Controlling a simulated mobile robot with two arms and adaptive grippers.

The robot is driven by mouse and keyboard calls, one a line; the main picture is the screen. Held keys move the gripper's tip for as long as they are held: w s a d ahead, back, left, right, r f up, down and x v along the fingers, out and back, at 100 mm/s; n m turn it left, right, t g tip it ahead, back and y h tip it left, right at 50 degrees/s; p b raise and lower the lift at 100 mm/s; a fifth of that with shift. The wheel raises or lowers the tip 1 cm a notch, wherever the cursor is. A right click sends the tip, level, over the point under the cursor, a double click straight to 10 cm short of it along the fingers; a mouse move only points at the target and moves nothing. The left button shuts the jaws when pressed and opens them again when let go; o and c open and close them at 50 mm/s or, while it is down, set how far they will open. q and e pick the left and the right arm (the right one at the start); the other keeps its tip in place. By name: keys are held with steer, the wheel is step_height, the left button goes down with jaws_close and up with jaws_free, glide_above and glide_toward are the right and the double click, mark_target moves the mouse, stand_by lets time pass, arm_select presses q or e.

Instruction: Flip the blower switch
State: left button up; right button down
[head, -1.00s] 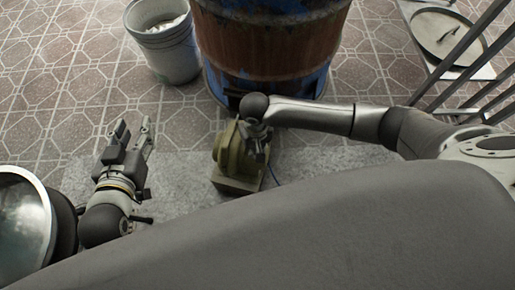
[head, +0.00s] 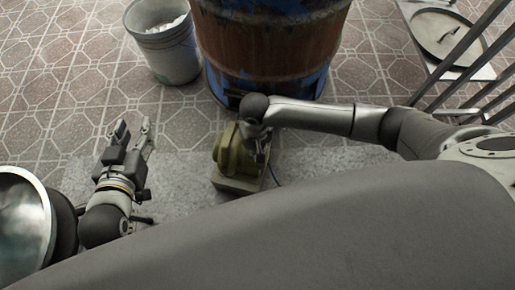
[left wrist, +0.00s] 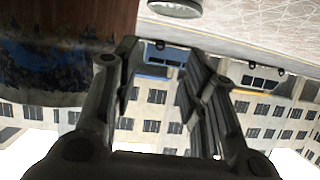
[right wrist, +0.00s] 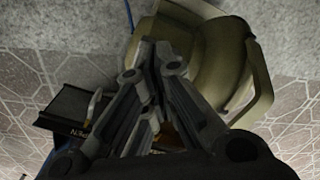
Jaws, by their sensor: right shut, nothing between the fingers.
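The olive-green blower (head: 228,152) stands on the grey slab in front of the barrel, with a blue cord at its right. My right gripper (head: 262,150) points down at the blower's right side, partly covering it. In the right wrist view the right gripper (right wrist: 155,62) is shut and empty, and its fingers overlap the blower's housing (right wrist: 240,75). I cannot tell whether they touch it. The switch cannot be made out; the fingers may hide it. My left gripper (head: 134,133) is open and empty, left of the blower; its spread fingers show in the left wrist view (left wrist: 165,65).
A rusty brown and blue barrel (head: 270,50) stands just behind the blower. A pale bucket (head: 165,45) is at the barrel's left. A round lid (head: 447,36) and metal rails (head: 470,62) are at the right. A shiny bowl-like thing (head: 22,225) is at the lower left.

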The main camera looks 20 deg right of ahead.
arm_select(q)
steer(key=shift+w+d+r+t, duration=0.15)
steer(key=shift+w+r+t, duration=0.25)
steer(key=shift+r, duration=0.35)
arm_select(e)
steer(key=shift+f, duration=0.55)
